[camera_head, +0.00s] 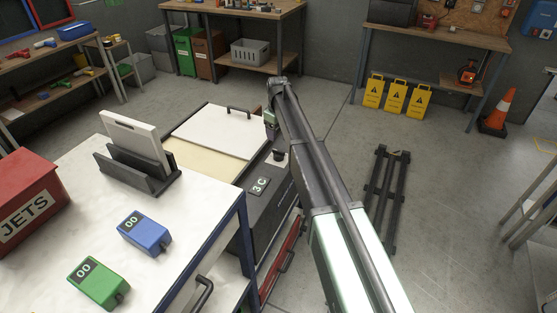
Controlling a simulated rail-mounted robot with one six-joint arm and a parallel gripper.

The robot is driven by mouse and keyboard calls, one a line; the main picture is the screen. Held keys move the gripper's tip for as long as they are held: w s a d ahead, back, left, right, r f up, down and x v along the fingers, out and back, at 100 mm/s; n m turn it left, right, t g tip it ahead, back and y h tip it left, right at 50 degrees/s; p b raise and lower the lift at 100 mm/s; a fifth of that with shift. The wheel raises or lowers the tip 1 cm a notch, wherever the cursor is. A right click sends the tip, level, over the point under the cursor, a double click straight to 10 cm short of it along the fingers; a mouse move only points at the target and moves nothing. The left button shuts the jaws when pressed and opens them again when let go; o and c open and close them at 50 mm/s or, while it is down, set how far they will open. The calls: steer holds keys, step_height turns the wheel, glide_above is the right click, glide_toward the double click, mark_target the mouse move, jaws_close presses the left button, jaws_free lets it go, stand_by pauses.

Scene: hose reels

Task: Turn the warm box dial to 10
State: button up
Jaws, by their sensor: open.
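The warm box is the dark low cabinet beyond the white worktop, with a cream top and a white lid (218,132) that has a dark handle. On its dark front panel (240,203) sits a black dial (279,155) on a pale plate. Beside the dial, a small dark display (259,186) appears to read 3 C. My arm reaches in from the lower right, and my gripper (271,130) hangs from its far end, just beyond the dial in the picture and apart from it. Its fingers are small and partly hidden by the arm; nothing shows in them.
A white worktop (75,190) at lower left holds a red JETS box (25,200), blue (145,233) and green (98,284) devices marked 00, and a dark rack (135,175) with a white panel. A dark frame (385,195) lies on open floor at right.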

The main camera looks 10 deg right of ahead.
mark_target(278, 151)
steer(key=shift+s+r, duration=0.15)
steer(key=shift+s, duration=0.1)
step_height(278, 151, down, 11)
steer(key=b, duration=1.1)
steer(key=shift+r, duration=0.1)
steer(key=shift+c, duration=0.2)
steer(key=c, duration=0.9)
